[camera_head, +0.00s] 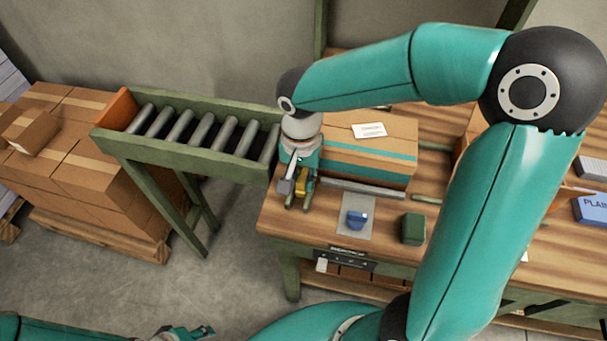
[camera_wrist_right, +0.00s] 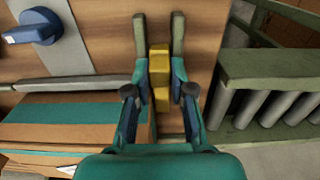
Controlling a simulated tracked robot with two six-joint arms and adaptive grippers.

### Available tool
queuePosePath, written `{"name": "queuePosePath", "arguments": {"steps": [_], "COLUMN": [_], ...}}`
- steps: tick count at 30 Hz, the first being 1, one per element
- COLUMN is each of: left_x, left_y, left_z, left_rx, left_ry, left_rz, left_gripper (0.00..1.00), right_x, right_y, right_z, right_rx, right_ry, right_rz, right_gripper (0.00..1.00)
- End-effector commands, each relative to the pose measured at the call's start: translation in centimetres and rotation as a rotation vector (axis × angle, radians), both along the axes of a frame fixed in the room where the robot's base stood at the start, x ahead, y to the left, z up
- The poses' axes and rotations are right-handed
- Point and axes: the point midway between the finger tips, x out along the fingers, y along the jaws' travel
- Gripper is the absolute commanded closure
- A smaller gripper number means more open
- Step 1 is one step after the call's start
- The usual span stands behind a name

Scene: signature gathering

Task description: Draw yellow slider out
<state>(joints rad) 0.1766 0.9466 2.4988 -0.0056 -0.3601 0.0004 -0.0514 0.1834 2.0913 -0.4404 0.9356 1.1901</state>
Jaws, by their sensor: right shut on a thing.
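The yellow slider (camera_wrist_right: 160,68) stands between the two fingers of my right gripper in the right wrist view. My right gripper (camera_wrist_right: 159,45) is shut on it, with one finger on each side. In the head view the right gripper (camera_head: 297,204) points down at the left end of the wooden table (camera_head: 275,222), and the yellow slider (camera_head: 304,183) shows only in part there. My left gripper (camera_head: 195,333) shows only in part at the bottom edge of the head view; its jaws cannot be made out.
A carton with teal tape (camera_head: 372,167) lies right behind the right gripper, with a grey bar (camera_head: 352,188) along its front. A blue knob (camera_head: 357,219) on a grey plate and a green block (camera_head: 412,229) stand to the right. A roller conveyor (camera_head: 183,147) adjoins the table's left end.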

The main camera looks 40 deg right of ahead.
Motion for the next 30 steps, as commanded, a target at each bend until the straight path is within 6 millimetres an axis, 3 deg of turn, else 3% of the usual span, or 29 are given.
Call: {"name": "queuePosePath", "arguments": {"steps": [7, 15, 24, 25, 30], "left_x": [0.0, 0.0, 0.0, 0.0, 0.0], "left_y": [0.0, 0.0, 0.0, 0.0, 0.0], "left_z": [-0.5, -2.3, -2.2, -2.2, -2.2], "left_rx": [0.000, 0.000, 0.000, 0.000, 0.000], "left_ry": [0.000, 0.000, 0.000, 0.000, 0.000], "left_rz": [0.000, 0.000, 0.000, 0.000, 0.000], "left_gripper": [0.60, 0.60, 0.60, 0.60, 0.60], "right_x": [-0.3, -3.1, -3.5, -3.5, -3.5], "right_y": [0.6, 4.0, 4.3, 4.3, 4.2], "right_z": [-0.1, -0.1, 0.0, 0.0, 0.0], "right_rx": [0.002, 0.004, 0.006, 0.006, 0.003], "right_ry": [-0.004, -0.006, 0.000, 0.000, -0.001], "right_rz": [0.001, 0.003, -0.002, -0.001, -0.001], "right_gripper": [1.00, 1.00, 1.00, 0.76, 0.52]}}
